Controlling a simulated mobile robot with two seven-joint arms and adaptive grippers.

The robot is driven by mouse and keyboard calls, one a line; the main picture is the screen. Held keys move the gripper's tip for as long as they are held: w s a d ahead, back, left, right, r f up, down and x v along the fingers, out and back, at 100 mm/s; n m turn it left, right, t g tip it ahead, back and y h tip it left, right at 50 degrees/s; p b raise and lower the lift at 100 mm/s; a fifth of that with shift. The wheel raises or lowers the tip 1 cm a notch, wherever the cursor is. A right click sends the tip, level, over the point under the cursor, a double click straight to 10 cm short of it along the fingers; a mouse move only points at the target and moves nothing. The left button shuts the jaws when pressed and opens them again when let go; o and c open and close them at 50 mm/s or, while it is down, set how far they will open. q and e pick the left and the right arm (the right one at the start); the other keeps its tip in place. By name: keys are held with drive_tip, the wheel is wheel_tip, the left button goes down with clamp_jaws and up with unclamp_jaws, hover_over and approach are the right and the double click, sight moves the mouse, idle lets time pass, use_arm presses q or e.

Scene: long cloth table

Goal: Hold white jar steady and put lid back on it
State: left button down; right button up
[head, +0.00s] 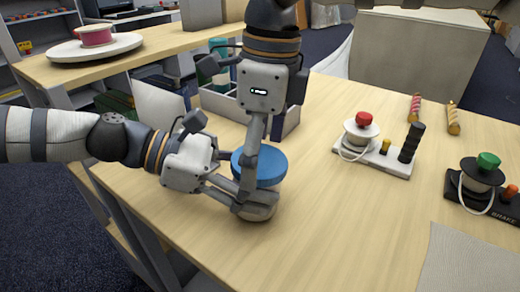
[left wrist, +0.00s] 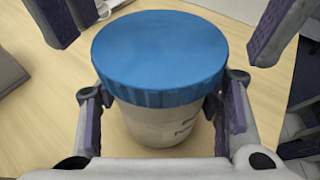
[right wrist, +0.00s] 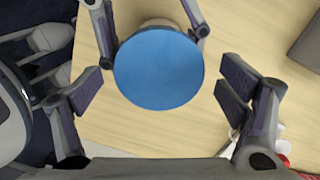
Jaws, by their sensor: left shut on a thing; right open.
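The white jar (head: 257,206) stands upright on the table, and its lower body also shows in the left wrist view (left wrist: 160,125). The blue lid (head: 266,166) sits level on top of the jar; whether it is fully screwed down I cannot tell. In the right wrist view the lid (right wrist: 158,70) hides most of the jar. My left gripper (head: 238,192) is shut on the jar's body below the lid. My right gripper (right wrist: 160,88) is open above, pointing down, with its fingers apart from the lid on both sides.
A grey divided box (head: 222,104) with a teal bottle stands behind the jar. To the right are a white base with a red-topped spool (head: 362,127) and a black base with a green-topped spool (head: 483,176). A grey mat (head: 462,262) lies front right. The table between is clear.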

drive_tip(key=shift+d+r, duration=0.2)
drive_tip(key=shift+r, duration=2.05)
drive_tip(key=shift+c, duration=0.4)
wheel_tip(320, 180, up, 4)
drive_tip(key=n, duration=0.4)
drive_tip(key=shift+d+f+n, duration=0.15)
drive_tip(key=shift+f+n, duration=0.1)
drive_tip(key=shift+n, duration=0.15)
drive_tip(key=f, duration=0.8)
drive_tip(key=shift+a, duration=0.35)
